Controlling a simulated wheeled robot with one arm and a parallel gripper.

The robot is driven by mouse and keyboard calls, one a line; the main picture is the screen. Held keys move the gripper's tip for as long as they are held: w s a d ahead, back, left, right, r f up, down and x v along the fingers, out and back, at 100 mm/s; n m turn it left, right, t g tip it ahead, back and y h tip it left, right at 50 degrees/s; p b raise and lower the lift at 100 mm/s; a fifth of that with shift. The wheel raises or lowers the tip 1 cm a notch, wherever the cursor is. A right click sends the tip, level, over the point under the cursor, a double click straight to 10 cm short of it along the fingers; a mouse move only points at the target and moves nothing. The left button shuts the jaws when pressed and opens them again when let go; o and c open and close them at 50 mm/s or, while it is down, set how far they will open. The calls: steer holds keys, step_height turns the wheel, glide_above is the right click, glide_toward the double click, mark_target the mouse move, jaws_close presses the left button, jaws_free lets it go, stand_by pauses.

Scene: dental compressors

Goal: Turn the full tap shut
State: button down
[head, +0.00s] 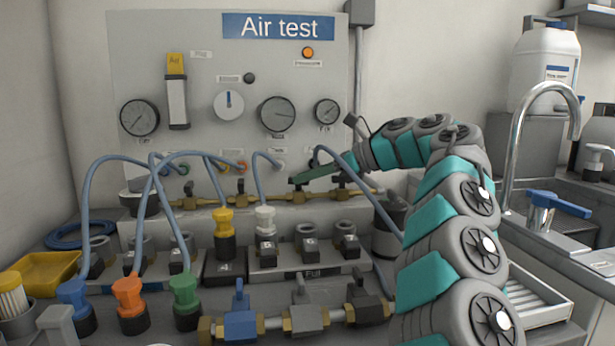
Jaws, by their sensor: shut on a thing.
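My gripper (299,182) reaches in from the right at the brass pipe along the foot of the grey panel. Its dark green fingers point left and are shut on a small tap handle there, mostly hidden by the fingers. The brass pipe (270,197) carries several small taps, and the held one sits right of its middle. Whether its handle lies along or across the pipe is not clear.
The Air test panel (400,60) stands behind with gauges (277,115) and a dial (229,105). Blue hoses (87,200) loop in front at left. Larger valves with blue (240,322), grey and black handles stand in front. A sink tap (545,90) is at right.

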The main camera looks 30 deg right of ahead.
steer(key=shift+a+f+m+t+h+b, duration=0.1)
steer(key=shift+f+m+t+h+b, duration=0.25)
steer(key=shift+b, duration=0.65)
steer(key=m+h+b, duration=0.1)
steer(key=m+t+b, duration=0.1)
steer(key=b, duration=0.1)
steer(key=shift+s+a+r+h, duration=0.1)
steer(key=shift+s+a+h, duration=0.05)
steer(key=shift+h, duration=0.2)
steer(key=shift+s+a+r+m+t+h+b, duration=0.1)
steer(key=shift+m+t+h+b, duration=0.25)
steer(key=shift+m+h+b, duration=0.2)
steer(key=shift+a+r+m+t+h+b, duration=0.1)
steer(key=shift+m+t+h+b, duration=0.25)
steer(key=shift+h, duration=0.2)
steer(key=shift+a+m+t+h, duration=0.15)
steer(key=shift+m+t+h, duration=0.1)
steer(key=shift+m+h, duration=0.6)
steer(key=m+h, duration=0.1)
steer(key=m+h+p, duration=0.2)
steer(key=shift+s+a+r+h, duration=0.1)
steer(key=shift+a+r+h, duration=0.15)
steer(key=shift+a+r, duration=0.05)
steer(key=shift+a+m+h+p, duration=0.15)
steer(key=shift+m+h+p, duration=0.75)
steer(key=shift+h+p, duration=0.25)
steer(key=shift+f+m+h+p, duration=0.15)
steer(key=shift+m+h+p, duration=0.4)
steer(key=shift+p, duration=0.15)
steer(key=shift+f, duration=0.1)
